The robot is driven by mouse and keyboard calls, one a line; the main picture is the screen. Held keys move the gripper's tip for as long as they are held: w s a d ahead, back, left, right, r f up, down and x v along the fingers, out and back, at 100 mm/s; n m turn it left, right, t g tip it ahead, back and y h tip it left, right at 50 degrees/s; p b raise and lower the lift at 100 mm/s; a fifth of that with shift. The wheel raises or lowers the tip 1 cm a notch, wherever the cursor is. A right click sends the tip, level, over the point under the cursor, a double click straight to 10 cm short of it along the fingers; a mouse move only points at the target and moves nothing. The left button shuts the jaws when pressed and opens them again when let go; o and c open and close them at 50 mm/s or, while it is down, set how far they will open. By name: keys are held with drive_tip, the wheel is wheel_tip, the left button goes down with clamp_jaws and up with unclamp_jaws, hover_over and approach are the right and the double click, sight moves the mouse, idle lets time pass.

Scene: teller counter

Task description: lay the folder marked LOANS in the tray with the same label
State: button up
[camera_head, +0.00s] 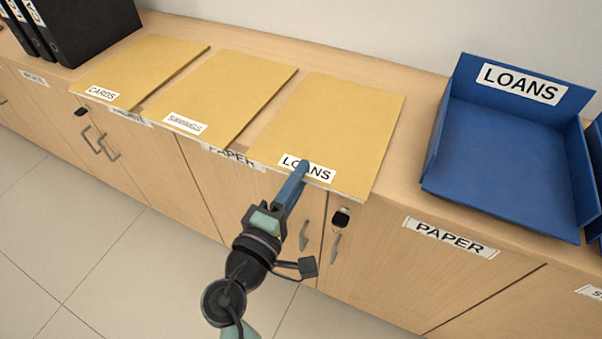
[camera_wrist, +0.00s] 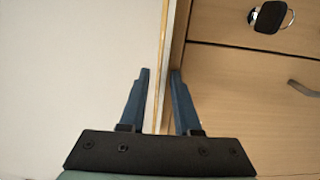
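The tan LOANS folder (camera_head: 340,115) lies flat on the wooden counter, rightmost of three, with its front edge sticking out past the counter edge. My gripper (camera_head: 300,172) is at that front edge, with a blue finger over part of the LOANS label. In the wrist view the two fingers (camera_wrist: 160,72) are apart, one on each side of the thin folder edge (camera_wrist: 157,110), with a gap showing. The lower finger is hidden in the head view. The blue LOANS tray (camera_head: 505,140) stands to the right on the counter and is empty.
The CARDS folder (camera_head: 145,68) and SAVINGS folder (camera_head: 225,90) lie to the left. Black binders (camera_head: 85,28) stand at the far left. Another blue tray (camera_head: 597,150) is cut off at the right. Keys (camera_head: 340,218) hang from a cabinet door below. Bare counter (camera_head: 415,130) lies between folder and tray.

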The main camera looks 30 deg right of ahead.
clamp_jaws()
drive_tip(key=shift+r, duration=0.2)
idle(1.1)
wheel_tip(320, 180, up, 2)
drive_tip(key=shift+r+p, duration=0.1)
drive_tip(key=shift+p, duration=1)
